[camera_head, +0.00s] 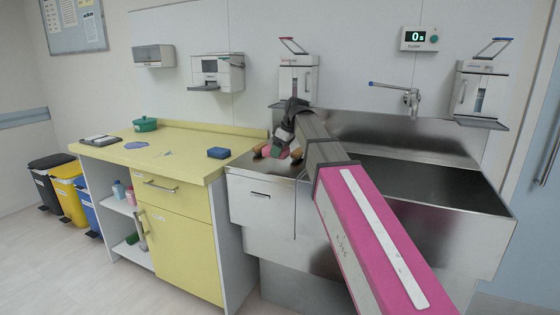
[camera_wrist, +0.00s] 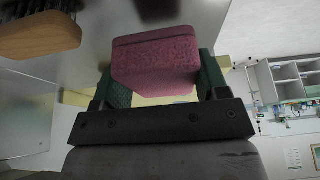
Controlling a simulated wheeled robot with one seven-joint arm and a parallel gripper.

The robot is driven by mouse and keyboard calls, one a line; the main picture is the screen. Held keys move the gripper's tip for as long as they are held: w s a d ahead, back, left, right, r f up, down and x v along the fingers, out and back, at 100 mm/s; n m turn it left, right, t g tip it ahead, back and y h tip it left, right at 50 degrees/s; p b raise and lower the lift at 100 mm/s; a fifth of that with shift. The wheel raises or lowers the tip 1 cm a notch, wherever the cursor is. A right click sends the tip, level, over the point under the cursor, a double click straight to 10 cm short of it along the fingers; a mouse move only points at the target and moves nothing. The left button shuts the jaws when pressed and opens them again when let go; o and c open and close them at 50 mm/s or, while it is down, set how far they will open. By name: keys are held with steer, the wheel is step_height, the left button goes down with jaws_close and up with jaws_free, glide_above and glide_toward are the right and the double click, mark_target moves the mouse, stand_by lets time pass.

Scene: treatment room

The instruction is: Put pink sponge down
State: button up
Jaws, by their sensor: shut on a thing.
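The pink sponge (camera_wrist: 157,62) is held between the green finger pads of my gripper (camera_wrist: 160,80) in the wrist view. In the head view my gripper (camera_head: 281,147) is over the left edge area of the steel sink unit (camera_head: 262,170), with the pink sponge (camera_head: 278,152) small and partly hidden there. Whether the sponge touches the steel surface cannot be told.
A wooden brush (camera_wrist: 40,35) with dark bristles lies close by in the wrist view. A blue sponge (camera_head: 218,153) rests on the yellow counter (camera_head: 190,166) to the left. The sink basin (camera_head: 425,180) on the right looks empty. Dispensers (camera_head: 298,75) hang above.

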mark_target(280, 167)
steer(key=shift+d+f, duration=0.1)
steer(key=shift+f, duration=1.95)
steer(key=shift+f, duration=0.2)
steer(key=o, duration=1)
steer(key=shift+c, duration=0.2)
steer(key=shift+r, duration=0.15)
steer(key=v, duration=1.2)
steer(key=shift+d, duration=0.1)
